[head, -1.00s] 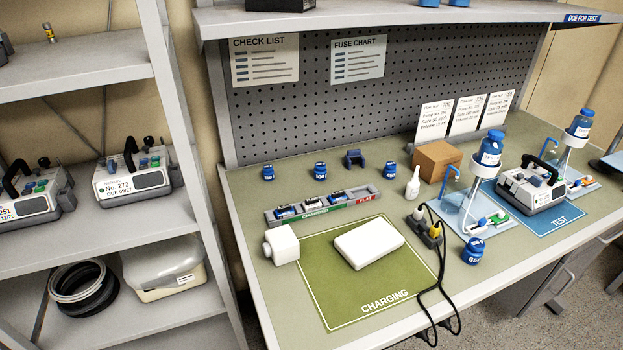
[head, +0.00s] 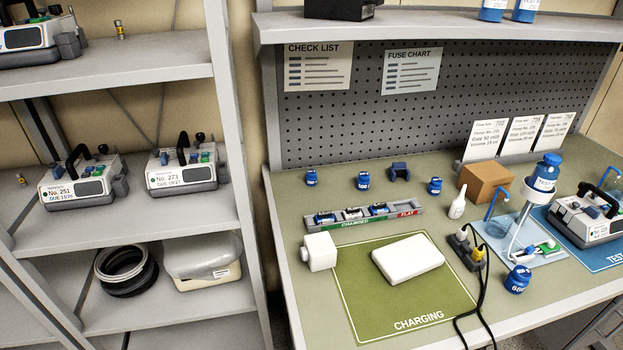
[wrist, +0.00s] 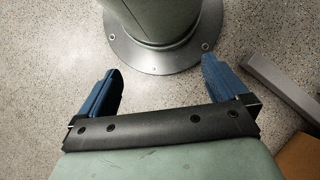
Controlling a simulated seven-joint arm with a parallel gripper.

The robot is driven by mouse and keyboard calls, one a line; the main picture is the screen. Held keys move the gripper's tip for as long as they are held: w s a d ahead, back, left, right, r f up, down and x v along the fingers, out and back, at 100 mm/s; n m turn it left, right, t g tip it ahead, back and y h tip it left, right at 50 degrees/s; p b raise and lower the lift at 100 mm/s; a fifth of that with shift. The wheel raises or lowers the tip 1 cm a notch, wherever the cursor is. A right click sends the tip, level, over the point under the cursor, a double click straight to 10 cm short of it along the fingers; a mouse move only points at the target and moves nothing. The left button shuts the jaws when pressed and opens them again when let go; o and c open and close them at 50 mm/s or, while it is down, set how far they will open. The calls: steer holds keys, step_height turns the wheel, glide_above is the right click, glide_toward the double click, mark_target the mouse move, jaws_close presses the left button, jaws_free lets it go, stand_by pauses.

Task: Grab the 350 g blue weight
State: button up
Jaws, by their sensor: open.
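Several small blue weights stand on the bench in the head view. Three are in the back row: a left one (head: 311,177), a middle one (head: 363,180) and a right one (head: 435,186). A larger blue weight (head: 517,279) stands nearer the front, right of the charging mat. Their labels are too small for me to tell which is 350 g. My gripper (wrist: 161,68) shows only in the wrist view, its two blue fingers wide apart with nothing between them. It points at the speckled floor, away from the weights.
A battery rack (head: 410,222), white bottle (head: 457,207) and cardboard box (head: 484,182) stand nearby. Black cables (head: 484,300) run beside the front weight. The green charging mat (head: 365,315) bears a white block.

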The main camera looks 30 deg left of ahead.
steer(key=c, duration=0.6)
steer(key=shift+o, duration=0.2)
steer(key=shift+w, duration=0.1)
